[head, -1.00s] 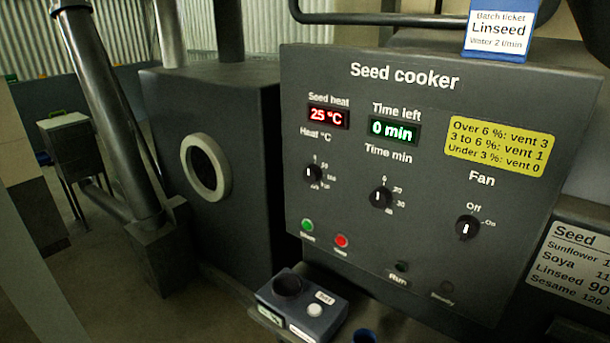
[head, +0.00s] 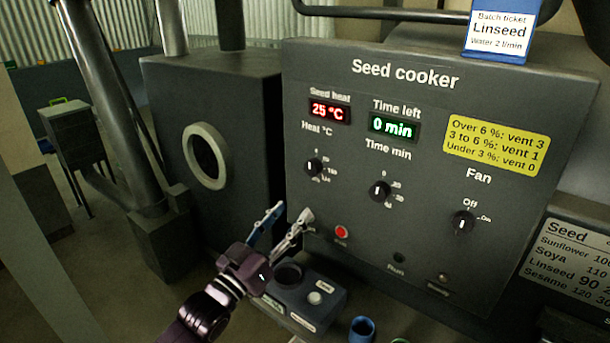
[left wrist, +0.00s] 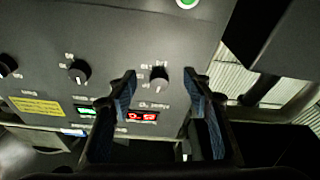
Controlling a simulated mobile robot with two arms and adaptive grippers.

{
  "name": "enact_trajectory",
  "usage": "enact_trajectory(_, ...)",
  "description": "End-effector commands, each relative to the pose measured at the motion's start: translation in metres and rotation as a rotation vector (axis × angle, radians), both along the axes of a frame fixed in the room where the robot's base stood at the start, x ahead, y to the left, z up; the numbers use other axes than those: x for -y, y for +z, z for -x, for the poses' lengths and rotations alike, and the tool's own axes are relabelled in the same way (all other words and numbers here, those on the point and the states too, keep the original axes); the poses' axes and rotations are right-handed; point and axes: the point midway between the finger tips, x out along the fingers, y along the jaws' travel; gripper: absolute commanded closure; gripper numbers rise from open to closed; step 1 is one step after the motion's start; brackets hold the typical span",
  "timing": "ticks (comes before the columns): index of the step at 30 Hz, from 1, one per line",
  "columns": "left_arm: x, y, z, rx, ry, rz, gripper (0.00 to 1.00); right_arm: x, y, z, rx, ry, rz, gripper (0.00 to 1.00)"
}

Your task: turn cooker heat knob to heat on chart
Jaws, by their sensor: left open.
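The Heat °C knob (head: 313,167) is a black dial on the seed cooker's dark panel, its white mark pointing roughly up. The red Seed heat display (head: 329,111) reads 25 °C. The seed chart (head: 575,262) is cut off at the right; its Linseed row shows 90. My left gripper (head: 287,218) is open and empty, below and left of the knob. In the left wrist view, which is upside down, the heat knob (left wrist: 160,78) appears between the spread fingertips (left wrist: 160,83); contact does not show. My right gripper is not in view.
A batch ticket (head: 500,28) reads Linseed. The time knob (head: 380,190) and fan knob (head: 463,222) are to the right. A red button (head: 341,232) sits beside the fingers. A small control box (head: 305,300) stands below my left gripper.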

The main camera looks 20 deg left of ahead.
Motion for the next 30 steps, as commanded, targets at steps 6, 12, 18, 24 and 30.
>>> enact_trajectory(6,-0.008,0.038,-0.004,0.117,-0.028,0.048,0.54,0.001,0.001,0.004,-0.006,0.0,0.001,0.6)
enact_trajectory(12,-0.002,0.05,-0.022,0.124,-0.03,0.052,0.54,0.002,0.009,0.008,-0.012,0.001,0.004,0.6)
enact_trajectory(18,0.007,0.061,-0.049,0.122,-0.028,0.051,0.54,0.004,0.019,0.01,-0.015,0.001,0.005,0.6)
enact_trajectory(24,0.013,0.066,-0.066,0.12,-0.027,0.051,0.54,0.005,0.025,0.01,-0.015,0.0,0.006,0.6)
enact_trajectory(30,0.015,0.067,-0.071,0.119,-0.028,0.049,0.54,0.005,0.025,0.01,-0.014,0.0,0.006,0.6)
